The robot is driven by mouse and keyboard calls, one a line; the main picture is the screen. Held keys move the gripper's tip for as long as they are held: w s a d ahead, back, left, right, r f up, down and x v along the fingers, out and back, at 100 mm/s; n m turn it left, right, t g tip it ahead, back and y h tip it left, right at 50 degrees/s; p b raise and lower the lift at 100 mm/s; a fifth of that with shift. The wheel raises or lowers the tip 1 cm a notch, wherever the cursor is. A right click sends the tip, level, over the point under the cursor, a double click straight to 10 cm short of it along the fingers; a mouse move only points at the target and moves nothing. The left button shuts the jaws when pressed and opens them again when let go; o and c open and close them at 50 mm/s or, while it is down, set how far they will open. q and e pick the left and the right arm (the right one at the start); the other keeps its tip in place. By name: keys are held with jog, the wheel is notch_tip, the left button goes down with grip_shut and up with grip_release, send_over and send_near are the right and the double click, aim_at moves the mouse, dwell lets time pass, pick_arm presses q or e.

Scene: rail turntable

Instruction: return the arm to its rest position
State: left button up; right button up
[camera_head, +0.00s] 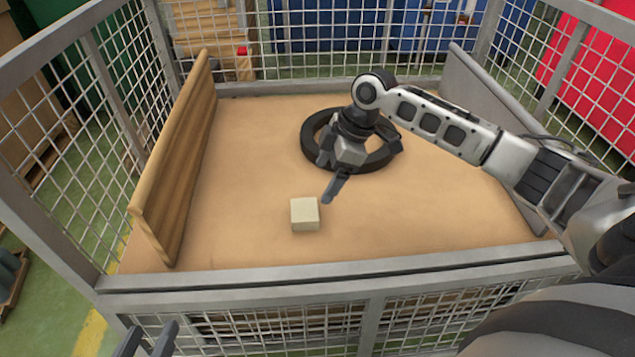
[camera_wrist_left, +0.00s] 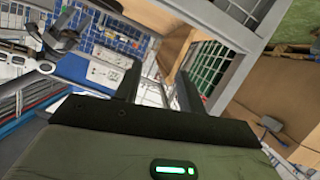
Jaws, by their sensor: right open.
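My right arm reaches in from the right over the tan platform (camera_head: 240,140) in the head view. Its gripper (camera_head: 332,178) is open and empty, with its fingers pointing down above the near part of a black ring (camera_head: 314,150). A cream block (camera_head: 305,214) lies on the platform in front of that gripper, apart from it. My left gripper (camera_head: 147,341) shows at the bottom left, outside the cage's front rail. In the left wrist view my left gripper (camera_wrist_left: 158,88) has its two fingers apart with nothing between them.
A metal mesh cage with a grey front rail (camera_head: 330,278) surrounds the platform. A wooden board (camera_head: 180,150) stands along the left side and a grey panel (camera_head: 490,120) along the right. Blue containers (camera_head: 330,25) and a red one (camera_head: 603,85) stand outside. The platform's left middle is clear.

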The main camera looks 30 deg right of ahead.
pick_arm(q)
jog(key=shift+a+f+g, duration=0.1)
jog(key=shift+f+g, duration=0.2)
jog(key=shift+f, duration=0.2)
pick_arm(e)
jog(key=shift+v, duration=0.8)
pick_arm(q)
jog(key=shift+w+r, duration=0.2)
jog(key=shift+r, duration=0.05)
